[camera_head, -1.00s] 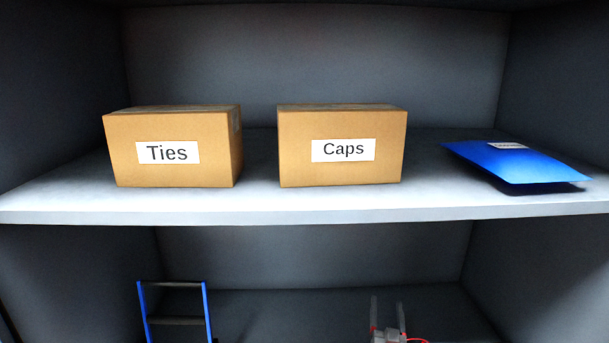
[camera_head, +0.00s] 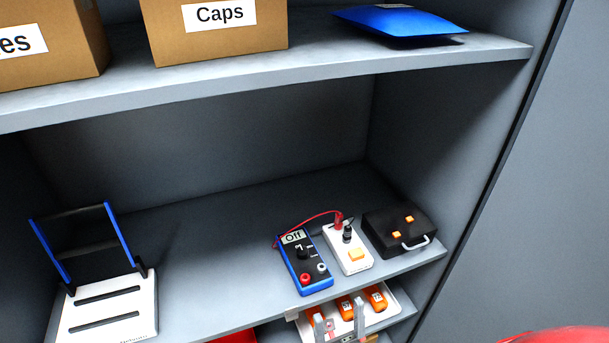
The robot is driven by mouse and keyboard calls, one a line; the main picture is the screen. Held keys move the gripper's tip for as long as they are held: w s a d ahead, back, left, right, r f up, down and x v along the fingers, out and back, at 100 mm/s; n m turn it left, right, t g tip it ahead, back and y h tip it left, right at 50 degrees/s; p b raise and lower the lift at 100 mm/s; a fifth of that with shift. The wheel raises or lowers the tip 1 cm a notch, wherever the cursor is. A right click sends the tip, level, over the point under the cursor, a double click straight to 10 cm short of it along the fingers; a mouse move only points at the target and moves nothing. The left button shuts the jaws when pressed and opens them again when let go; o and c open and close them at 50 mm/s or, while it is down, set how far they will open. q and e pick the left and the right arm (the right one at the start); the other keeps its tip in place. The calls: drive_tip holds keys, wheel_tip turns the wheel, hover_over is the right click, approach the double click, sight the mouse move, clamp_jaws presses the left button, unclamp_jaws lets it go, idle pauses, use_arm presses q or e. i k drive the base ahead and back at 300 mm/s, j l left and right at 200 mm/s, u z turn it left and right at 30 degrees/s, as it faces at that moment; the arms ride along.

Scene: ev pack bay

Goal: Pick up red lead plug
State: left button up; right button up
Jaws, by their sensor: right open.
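The red lead plug (camera_head: 339,221) stands upright at the back of a white block (camera_head: 341,255) on the middle shelf. A thin red lead curves left from it, behind a blue multimeter (camera_head: 304,265) that reads "Off". A black plug (camera_head: 347,235) stands just in front of the red one. My right gripper (camera_head: 339,319) is at the bottom of the head view, its two grey fingers apart and empty. In the picture it is below the white block and the red plug, clear of both, in front of the lower tray. My left gripper is not in view.
A black case (camera_head: 400,230) with orange latches stands right of the white block, near the side wall. A lower white tray (camera_head: 398,301) holds orange items. A white stand with a blue frame (camera_head: 110,308) is at left. Cardboard boxes (camera_head: 215,45) and a blue pouch (camera_head: 400,22) sit above.

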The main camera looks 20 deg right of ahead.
sight(339, 216)
drive_tip(key=i+l+z, duration=0.1)
drive_tip(key=l, duration=0.35)
drive_tip(key=i+l, duration=0.1)
drive_tip(key=l, duration=0.35)
drive_tip(key=i+l+z, duration=0.15)
drive_tip(key=l, duration=0.25)
drive_tip(key=i+l, duration=0.1)
drive_tip(key=l, duration=0.35)
drive_tip(key=z, duration=0.05)
